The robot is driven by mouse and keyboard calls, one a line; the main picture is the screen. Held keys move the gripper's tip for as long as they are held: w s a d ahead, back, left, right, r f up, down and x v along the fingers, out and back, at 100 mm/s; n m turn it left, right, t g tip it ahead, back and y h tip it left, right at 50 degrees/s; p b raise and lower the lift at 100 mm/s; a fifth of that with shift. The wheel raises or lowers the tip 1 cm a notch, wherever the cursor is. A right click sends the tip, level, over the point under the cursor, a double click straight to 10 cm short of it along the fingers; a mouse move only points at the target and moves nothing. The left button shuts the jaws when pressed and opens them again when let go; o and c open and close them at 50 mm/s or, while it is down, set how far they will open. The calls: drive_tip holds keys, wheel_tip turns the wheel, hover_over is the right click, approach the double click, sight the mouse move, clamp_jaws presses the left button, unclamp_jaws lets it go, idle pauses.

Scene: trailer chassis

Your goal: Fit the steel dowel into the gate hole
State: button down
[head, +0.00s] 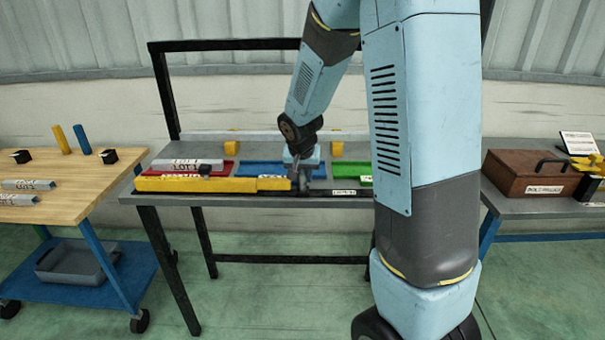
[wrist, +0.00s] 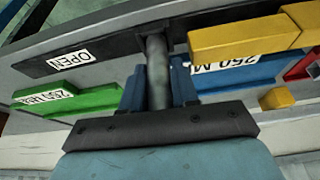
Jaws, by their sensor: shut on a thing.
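My gripper (head: 301,172) is over the front edge of the middle bench. In the wrist view its two blue fingers (wrist: 158,92) are shut on the grey steel dowel (wrist: 157,68). The dowel's far end meets the black front rail (wrist: 110,50), just beside the end of the yellow gate bar (wrist: 240,38). I cannot tell whether the tip is in a hole or only against the rail; no hole is visible. In the head view the yellow bar (head: 215,185) lies along the bench front, left of my gripper.
An "OPEN" label (wrist: 70,57) is on the rail. A wooden table (head: 60,182) stands left; a brown box (head: 530,172) stands right. Yellow blocks (head: 337,148) sit behind the trays.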

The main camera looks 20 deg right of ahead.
drive_tip(key=shift+f, duration=0.1)
drive_tip(key=c, duration=0.8)
unclamp_jaws()
drive_tip(key=shift+v, duration=6.8)
drive_tip(key=shift+s, duration=0.15)
